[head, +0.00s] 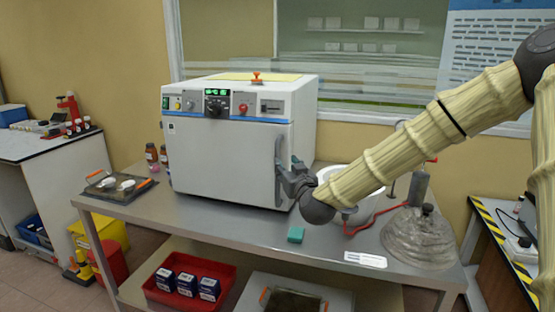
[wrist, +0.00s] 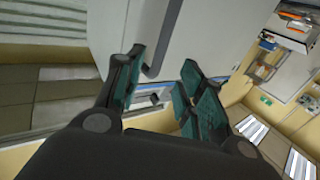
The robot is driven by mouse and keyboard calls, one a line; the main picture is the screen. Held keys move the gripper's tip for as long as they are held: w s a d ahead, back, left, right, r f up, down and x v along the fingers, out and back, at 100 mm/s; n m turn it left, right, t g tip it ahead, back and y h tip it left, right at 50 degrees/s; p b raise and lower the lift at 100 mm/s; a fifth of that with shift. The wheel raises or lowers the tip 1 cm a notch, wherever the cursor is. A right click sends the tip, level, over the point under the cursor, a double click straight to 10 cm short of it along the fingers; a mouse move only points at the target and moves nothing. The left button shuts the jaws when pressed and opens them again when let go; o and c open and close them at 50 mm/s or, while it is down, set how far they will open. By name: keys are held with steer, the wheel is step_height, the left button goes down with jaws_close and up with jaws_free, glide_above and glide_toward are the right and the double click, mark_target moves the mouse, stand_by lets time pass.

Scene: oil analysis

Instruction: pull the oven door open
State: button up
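The oven (head: 215,150) is a white box with a control panel, standing on the steel table. Its door (head: 222,165) is flush with the body and looks closed. A grey vertical bar handle (head: 278,155) is at the door's right edge. My gripper (head: 290,172) is at the handle's right side. In the wrist view, my gripper (wrist: 161,68) is open, with its dark green finger pads apart. The handle (wrist: 166,38) runs into the gap between the fingertips, nearer the left finger. I cannot tell whether a pad touches it.
A white bowl (head: 362,208) and a grey mound-like object (head: 420,238) stand to the right. A tray (head: 118,190) with white dishes lies to the left.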

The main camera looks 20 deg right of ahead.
steer(key=w+p, duration=0.1)
steer(key=w, duration=0.9)
steer(key=shift+p, duration=0.3)
steer(key=shift+f, duration=0.1)
jaws_close()
